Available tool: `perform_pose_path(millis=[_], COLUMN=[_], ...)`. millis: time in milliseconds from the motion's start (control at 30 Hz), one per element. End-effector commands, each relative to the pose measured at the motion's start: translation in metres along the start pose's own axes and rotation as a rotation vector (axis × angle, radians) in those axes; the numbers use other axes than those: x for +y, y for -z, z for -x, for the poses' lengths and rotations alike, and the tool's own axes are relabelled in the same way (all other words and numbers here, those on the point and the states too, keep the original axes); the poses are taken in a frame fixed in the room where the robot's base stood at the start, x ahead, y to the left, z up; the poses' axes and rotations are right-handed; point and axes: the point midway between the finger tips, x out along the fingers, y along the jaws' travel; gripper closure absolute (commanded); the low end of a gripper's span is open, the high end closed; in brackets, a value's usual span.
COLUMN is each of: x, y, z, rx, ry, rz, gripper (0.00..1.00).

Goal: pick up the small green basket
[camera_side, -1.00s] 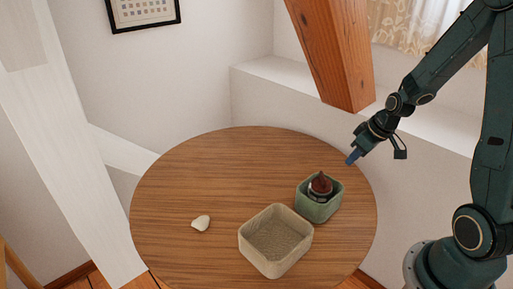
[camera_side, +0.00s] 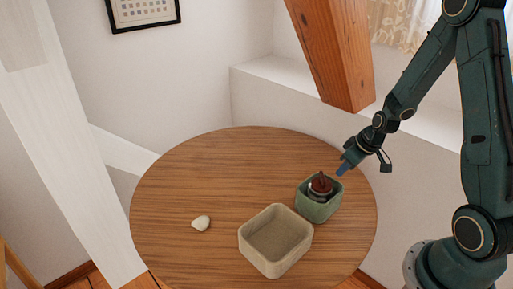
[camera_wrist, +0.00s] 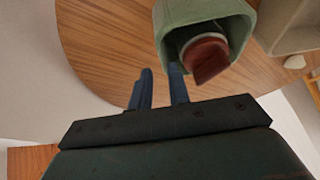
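The small green basket (camera_side: 319,213) stands on the right part of the round wooden table, with a dark red and grey object (camera_side: 320,186) inside it. In the wrist view the basket (camera_wrist: 244,22) is at the top, just beyond the fingers and to their right, and the red-topped object (camera_wrist: 207,58) shows in its opening. My gripper (camera_side: 341,171) is above and behind the basket's right side, apart from it. In the wrist view its two blue fingers (camera_wrist: 160,88) are spread with nothing between them.
A larger beige basket (camera_side: 247,246), empty, stands just left of and in front of the green one. A small whitish stone-like object (camera_side: 201,223) lies further left. The table's (camera_side: 190,180) left and back are clear. A wooden beam (camera_side: 335,55) slants down behind the table.

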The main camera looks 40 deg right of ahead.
Motion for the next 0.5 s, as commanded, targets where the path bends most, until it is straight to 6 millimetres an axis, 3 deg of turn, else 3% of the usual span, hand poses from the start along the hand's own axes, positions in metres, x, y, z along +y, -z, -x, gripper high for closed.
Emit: perform_pose_path(millis=[200,500], x=[0.000,0.000], y=[0.000,0.000], z=[-0.021,-0.029], rx=[-0.001,0.000], ry=[0.000,-0.001], rz=[0.000,0.000], gripper=[0.82,0.82])
